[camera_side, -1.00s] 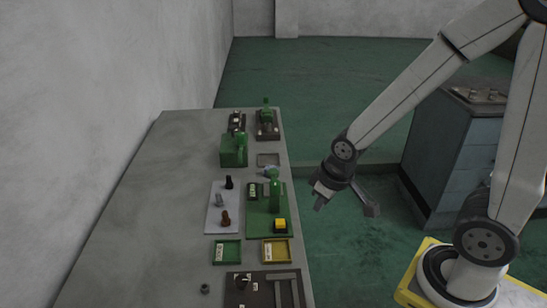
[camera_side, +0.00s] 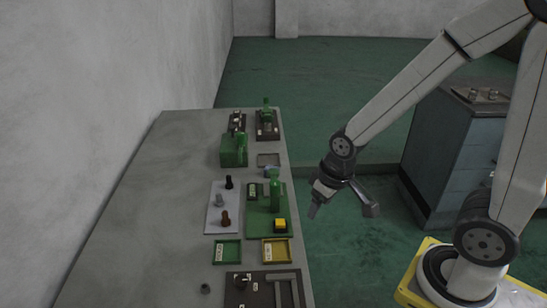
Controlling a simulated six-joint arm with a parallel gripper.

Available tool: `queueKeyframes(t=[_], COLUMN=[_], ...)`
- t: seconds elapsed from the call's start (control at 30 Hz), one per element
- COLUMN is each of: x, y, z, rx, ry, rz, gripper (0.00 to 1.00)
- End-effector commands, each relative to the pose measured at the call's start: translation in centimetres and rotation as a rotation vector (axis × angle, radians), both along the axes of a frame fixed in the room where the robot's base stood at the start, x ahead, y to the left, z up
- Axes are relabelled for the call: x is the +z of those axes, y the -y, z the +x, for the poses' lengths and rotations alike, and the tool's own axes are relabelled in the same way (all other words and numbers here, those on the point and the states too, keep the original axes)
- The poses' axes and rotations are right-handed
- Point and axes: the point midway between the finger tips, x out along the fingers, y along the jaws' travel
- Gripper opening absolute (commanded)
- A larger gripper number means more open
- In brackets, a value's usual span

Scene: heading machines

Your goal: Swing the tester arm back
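A green station, which looks like the tester, stands on a green plate (camera_side: 256,228) at the table's right edge. It has a small labelled display (camera_side: 253,190), an upright green post (camera_side: 275,194) and a yellow block (camera_side: 280,225). A separate swing arm and its angle are too small to make out. My gripper (camera_side: 340,208) hangs to the right of the station, past the table edge and apart from everything on it. Two prongs show with a gap between them, but I cannot tell whether both are fingers. I see nothing held.
A pale plate with several pegs (camera_side: 213,214) lies left of the station. A green tray (camera_side: 227,262) and a yellow tray (camera_side: 276,262) sit in front. A dark fixture (camera_side: 262,292) is nearest. Green machines (camera_side: 233,150) stand farther back. The table's left side is clear.

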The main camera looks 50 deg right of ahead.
Motion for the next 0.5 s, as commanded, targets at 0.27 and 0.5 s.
queueKeyframes(t=[0.27,0.5], x=[0.7,1.4], y=[0.8,2.1], z=[4.3,9.6], rx=[-0.002,-0.002], ry=[-0.045,-0.11], rz=[-0.004,-0.006], gripper=[0.81,0.81])
